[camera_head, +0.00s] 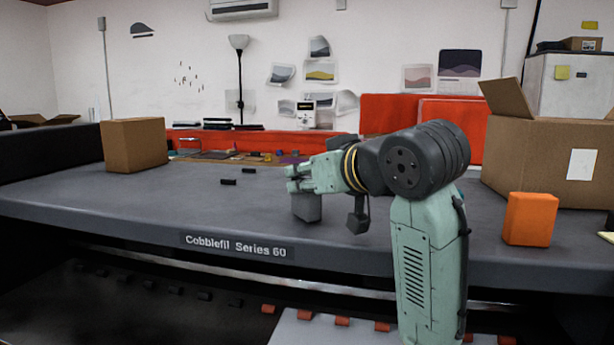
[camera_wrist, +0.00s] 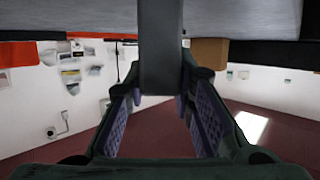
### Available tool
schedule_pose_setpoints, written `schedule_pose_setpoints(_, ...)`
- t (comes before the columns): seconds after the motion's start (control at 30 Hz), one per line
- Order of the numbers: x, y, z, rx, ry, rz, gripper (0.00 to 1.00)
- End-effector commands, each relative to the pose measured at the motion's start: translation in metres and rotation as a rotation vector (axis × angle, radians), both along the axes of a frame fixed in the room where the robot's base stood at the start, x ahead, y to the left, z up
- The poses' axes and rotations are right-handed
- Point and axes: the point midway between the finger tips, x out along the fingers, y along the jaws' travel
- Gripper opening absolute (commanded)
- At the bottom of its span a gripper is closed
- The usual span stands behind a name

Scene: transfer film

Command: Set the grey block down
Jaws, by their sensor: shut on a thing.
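The grey block (camera_head: 307,207) hangs below the fingers of my gripper (camera_head: 296,179) in the head view, over the dark grey worktop (camera_head: 130,200) near its front edge. My gripper reaches in from the right and is shut on the block. In the wrist view, the grey block (camera_wrist: 160,60) stands between the two fingertips (camera_wrist: 160,92), with purple pads on the fingers. The worktop shows along the top of that view. I cannot tell whether the block's underside touches the worktop.
Two small black pieces (camera_head: 228,182) lie left of the block. A brown box (camera_head: 136,145) stands at the left, and an open carton (camera_head: 545,160) at the right. An orange block (camera_head: 530,219) is at the right front. The worktop's left front is clear.

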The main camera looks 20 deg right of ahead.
Motion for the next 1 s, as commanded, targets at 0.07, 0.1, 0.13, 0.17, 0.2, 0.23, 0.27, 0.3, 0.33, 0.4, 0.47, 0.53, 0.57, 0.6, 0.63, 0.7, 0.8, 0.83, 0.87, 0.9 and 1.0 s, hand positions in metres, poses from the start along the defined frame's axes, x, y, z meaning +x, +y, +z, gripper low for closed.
schedule_pose_setpoints(0.07,0.0,0.0,-0.004,0.0,0.0,0.0,0.0)
schedule_pose_setpoints(0.1,0.0,0.0,-0.003,0.0,0.0,0.0,0.24)
schedule_pose_setpoints(0.13,0.0,0.0,-0.003,0.0,0.0,0.0,0.26)
schedule_pose_setpoints(0.17,0.0,0.0,-0.003,0.0,0.0,0.0,0.28)
schedule_pose_setpoints(0.2,0.0,0.0,-0.003,0.0,0.0,0.0,0.31)
schedule_pose_setpoints(0.23,0.0,0.0,-0.003,0.0,0.0,0.0,0.33)
schedule_pose_setpoints(0.27,0.0,0.0,-0.003,0.0,0.0,0.0,0.35)
schedule_pose_setpoints(0.3,0.0,0.0,-0.003,0.0,0.0,0.0,0.37)
schedule_pose_setpoints(0.33,0.0,0.0,-0.003,0.0,0.0,0.0,0.39)
schedule_pose_setpoints(0.4,0.0,0.0,-0.003,0.0,0.0,0.0,0.43)
schedule_pose_setpoints(0.47,0.0,0.0,-0.003,0.0,0.0,0.0,0.43)
schedule_pose_setpoints(0.53,0.0,0.0,-0.003,0.0,0.0,0.0,0.43)
schedule_pose_setpoints(0.57,0.0,0.0,-0.003,0.0,0.0,0.0,0.43)
schedule_pose_setpoints(0.6,0.0,0.0,-0.003,0.0,0.0,0.0,0.43)
schedule_pose_setpoints(0.63,0.0,0.0,-0.002,0.0,0.0,0.0,0.43)
schedule_pose_setpoints(0.7,0.0,0.0,0.0,0.0,0.0,0.0,0.43)
schedule_pose_setpoints(0.8,-0.005,-0.001,0.002,0.0,-0.001,-0.001,0.43)
schedule_pose_setpoints(0.83,-0.009,-0.002,0.003,0.0,-0.002,-0.001,0.43)
schedule_pose_setpoints(0.87,-0.013,-0.003,0.005,0.0,-0.003,-0.002,0.43)
schedule_pose_setpoints(0.9,-0.02,-0.005,0.007,0.0,-0.003,-0.003,0.43)
schedule_pose_setpoints(1.0,-0.041,-0.008,0.013,-0.002,-0.004,-0.002,0.43)
